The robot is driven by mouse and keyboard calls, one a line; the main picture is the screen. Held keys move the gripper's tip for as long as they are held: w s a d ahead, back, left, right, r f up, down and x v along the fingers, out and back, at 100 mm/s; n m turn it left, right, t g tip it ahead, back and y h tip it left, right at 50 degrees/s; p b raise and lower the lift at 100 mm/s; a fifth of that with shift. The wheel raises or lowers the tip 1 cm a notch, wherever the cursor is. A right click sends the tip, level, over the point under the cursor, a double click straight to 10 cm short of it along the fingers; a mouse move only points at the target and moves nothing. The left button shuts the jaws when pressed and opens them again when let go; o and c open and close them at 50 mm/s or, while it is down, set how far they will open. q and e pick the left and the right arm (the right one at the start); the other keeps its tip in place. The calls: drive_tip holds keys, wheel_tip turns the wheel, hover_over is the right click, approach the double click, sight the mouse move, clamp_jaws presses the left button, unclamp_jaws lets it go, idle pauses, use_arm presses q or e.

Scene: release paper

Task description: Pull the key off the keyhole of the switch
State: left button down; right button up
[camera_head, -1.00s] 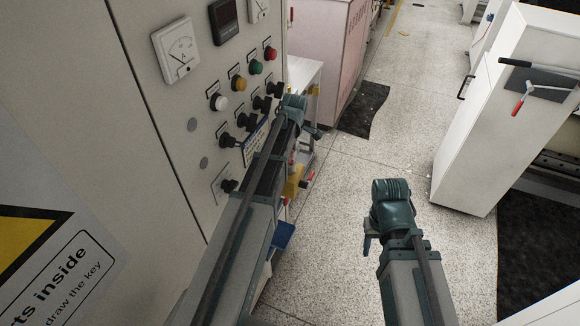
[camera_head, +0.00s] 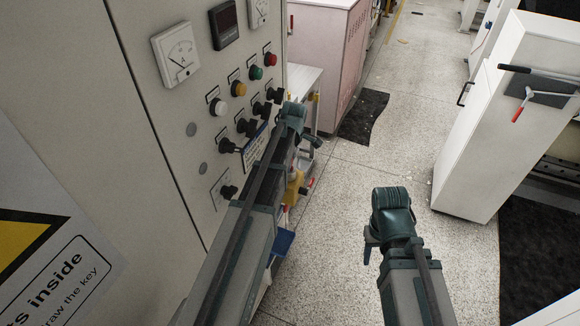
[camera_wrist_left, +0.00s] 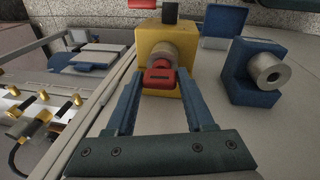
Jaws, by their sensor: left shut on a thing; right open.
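The yellow switch box (camera_wrist_left: 172,46) with a silver round keyhole (camera_wrist_left: 160,55) is at the top middle of the left wrist view. A red key (camera_wrist_left: 158,76) with a dark slot shows right in front of the keyhole. My left gripper (camera_wrist_left: 158,84) has its two blue fingers on either side of the key and is shut on it. I cannot tell if the key's tip is inside the keyhole. In the head view the left arm largely hides its gripper and the yellow box (camera_head: 295,186). My right gripper (camera_head: 371,243) is open, over bare floor, away from the switch.
A blue box (camera_wrist_left: 254,68) with a silver cylinder stands right of the yellow one. The control panel (camera_head: 190,106) with meters, buttons and knobs is close left of my left arm. A white cabinet (camera_head: 482,150) stands at right. The floor (camera_head: 340,215) between is clear.

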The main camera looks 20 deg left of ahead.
use_arm(q)
drive_tip(key=shift+r+p, duration=2.7)
drive_tip(key=shift+r, duration=0.05)
